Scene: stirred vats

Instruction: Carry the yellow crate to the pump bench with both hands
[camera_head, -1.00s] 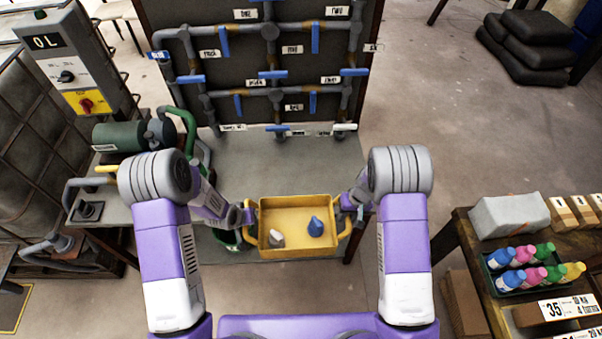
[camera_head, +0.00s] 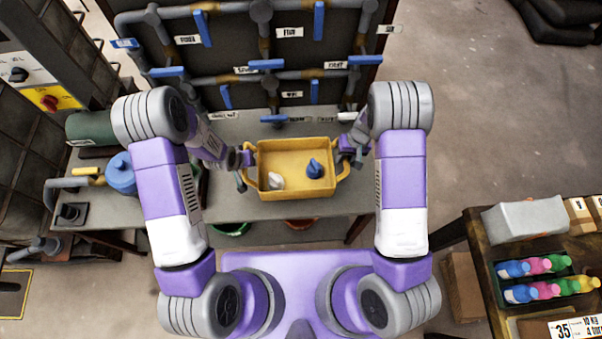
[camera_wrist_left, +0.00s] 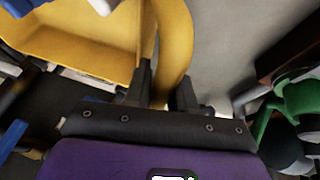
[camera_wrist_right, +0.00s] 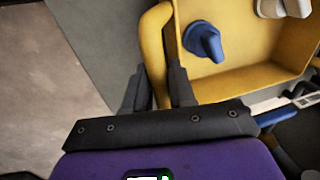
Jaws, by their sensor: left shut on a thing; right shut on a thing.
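The yellow crate (camera_head: 296,193) appears over the front part of the pump bench (camera_head: 222,212) in the head view. It looks level. I cannot tell whether it touches the bench top. A white item (camera_head: 275,181) and a blue item (camera_head: 314,169) are inside it. My left gripper (camera_head: 246,163) is shut on the crate's left handle, which shows between the fingers in the left wrist view (camera_wrist_left: 165,80). My right gripper (camera_head: 346,156) is shut on the right handle, seen in the right wrist view (camera_wrist_right: 157,75).
A pipe panel with blue valves (camera_head: 266,64) stands behind the crate. A green pump (camera_head: 92,126) and a blue container (camera_head: 121,175) are at the bench's left. A green bucket (camera_head: 231,228) is low in front. A table with bottles (camera_head: 545,291) stands at the right.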

